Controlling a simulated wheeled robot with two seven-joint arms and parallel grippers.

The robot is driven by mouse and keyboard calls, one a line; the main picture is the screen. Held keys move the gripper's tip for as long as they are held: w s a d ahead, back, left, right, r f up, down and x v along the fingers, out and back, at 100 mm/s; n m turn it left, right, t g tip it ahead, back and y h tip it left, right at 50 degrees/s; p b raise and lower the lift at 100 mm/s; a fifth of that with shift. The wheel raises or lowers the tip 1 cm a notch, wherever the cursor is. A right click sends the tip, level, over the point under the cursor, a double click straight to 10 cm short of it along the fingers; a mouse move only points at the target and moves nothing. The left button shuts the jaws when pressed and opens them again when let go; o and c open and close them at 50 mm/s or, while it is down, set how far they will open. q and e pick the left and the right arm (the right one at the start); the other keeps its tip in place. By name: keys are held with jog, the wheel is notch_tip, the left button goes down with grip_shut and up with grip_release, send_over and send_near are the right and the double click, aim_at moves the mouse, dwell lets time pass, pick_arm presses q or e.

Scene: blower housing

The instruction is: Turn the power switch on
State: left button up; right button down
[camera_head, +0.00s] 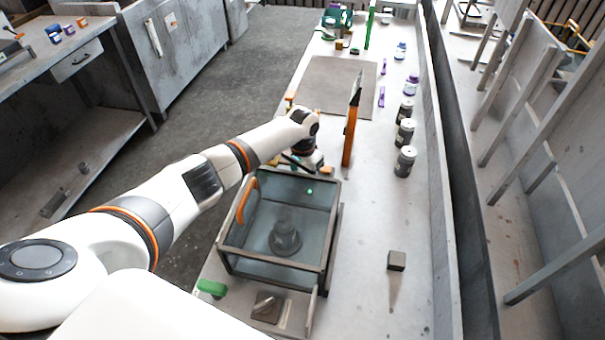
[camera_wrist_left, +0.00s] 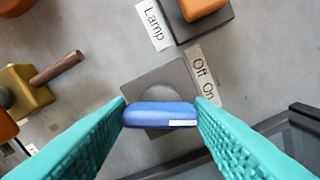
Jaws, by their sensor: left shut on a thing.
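The switch is a blue handle (camera_wrist_left: 160,116) on a grey square base (camera_wrist_left: 165,80) with a round pivot, in the left wrist view. A label reading "Off On" (camera_wrist_left: 204,76) lies along the base's right side. My left gripper (camera_wrist_left: 161,106) has its two teal fingers on either side of the blue handle and is shut on it. In the head view my left gripper (camera_head: 303,160) is down at the bench just behind the glass-walled box (camera_head: 328,222); the switch cannot be made out there. My right gripper is in neither view.
An orange-topped switch (camera_wrist_left: 203,8) beside a "Lamp" label (camera_wrist_left: 154,24) and a brass block (camera_wrist_left: 22,90) with a brown rod are close by. An upright orange-and-black piece (camera_head: 350,132) stands right of the gripper. Several jars (camera_head: 404,160) line the bench's right side.

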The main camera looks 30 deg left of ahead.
pick_arm(q)
jog(key=shift+m, duration=0.5)
jog(key=o, duration=1)
jog(key=shift+r, duration=0.1)
notch_tip(320, 180, up, 12)
jog(key=shift+b, duration=0.3)
